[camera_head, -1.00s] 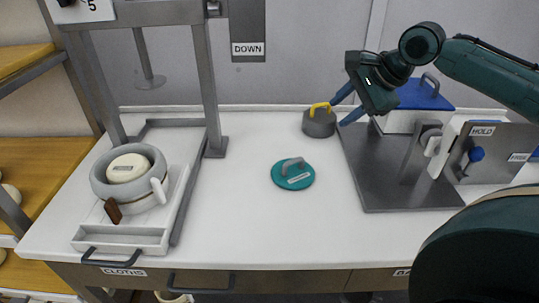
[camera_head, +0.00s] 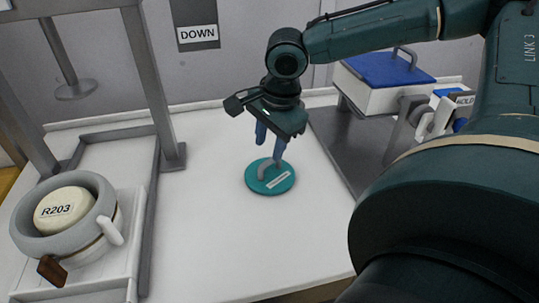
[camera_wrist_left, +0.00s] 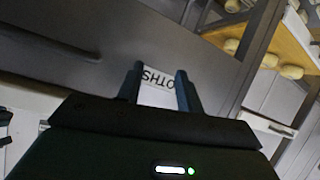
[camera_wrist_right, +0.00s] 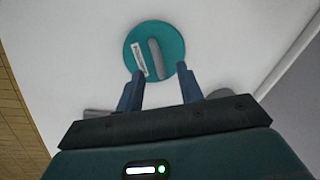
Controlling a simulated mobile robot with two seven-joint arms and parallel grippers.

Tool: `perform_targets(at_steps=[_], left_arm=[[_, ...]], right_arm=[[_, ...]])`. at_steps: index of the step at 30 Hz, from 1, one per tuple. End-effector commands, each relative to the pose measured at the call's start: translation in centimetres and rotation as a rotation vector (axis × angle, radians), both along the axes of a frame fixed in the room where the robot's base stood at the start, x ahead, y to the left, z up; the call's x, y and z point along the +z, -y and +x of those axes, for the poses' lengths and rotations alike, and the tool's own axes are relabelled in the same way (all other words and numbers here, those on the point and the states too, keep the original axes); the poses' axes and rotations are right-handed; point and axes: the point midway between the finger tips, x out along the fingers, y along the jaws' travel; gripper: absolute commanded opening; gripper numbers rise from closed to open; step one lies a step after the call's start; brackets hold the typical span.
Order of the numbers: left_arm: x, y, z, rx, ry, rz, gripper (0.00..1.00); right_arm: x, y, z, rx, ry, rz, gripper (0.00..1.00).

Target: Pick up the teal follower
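The teal follower (camera_head: 254,185) is a flat disc with a grey arched handle and a white label, lying on the white worktop in the head view. It also shows in the right wrist view (camera_wrist_right: 174,38). My right gripper (camera_head: 270,145) points down over it, its blue fingers open at the handle. In the right wrist view the fingertips (camera_wrist_right: 160,70) lie on either side of the handle with gaps, not gripping it.
A grey ring-shaped vat (camera_head: 105,215) with a disc marked R203 stands in a white tray under a metal frame on the left. A white box with a blue lid (camera_head: 385,68) stands back right on a grey metal plate (camera_head: 338,135). The worktop around the follower is clear.

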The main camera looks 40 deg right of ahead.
Motion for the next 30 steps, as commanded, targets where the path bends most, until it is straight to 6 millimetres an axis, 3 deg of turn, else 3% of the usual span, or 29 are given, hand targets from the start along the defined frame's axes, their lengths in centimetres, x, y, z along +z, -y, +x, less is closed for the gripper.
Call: perform_targets(at_steps=[12,20,30], left_arm=[[-0.4,0.0,0.1,0.003,0.003,-0.009,0.36],[-0.1,0.0,0.2,0.003,0.008,-0.012,0.36],[-0.2,0.0,0.1,0.004,0.006,-0.012,0.36]], right_arm=[[-5.0,0.6,0.5,-0.001,-0.002,-0.001,0.37],[-5.2,0.6,0.6,-0.001,0.002,0.0,0.37],[-5.2,0.6,0.6,-0.001,0.001,0.0,0.11]])
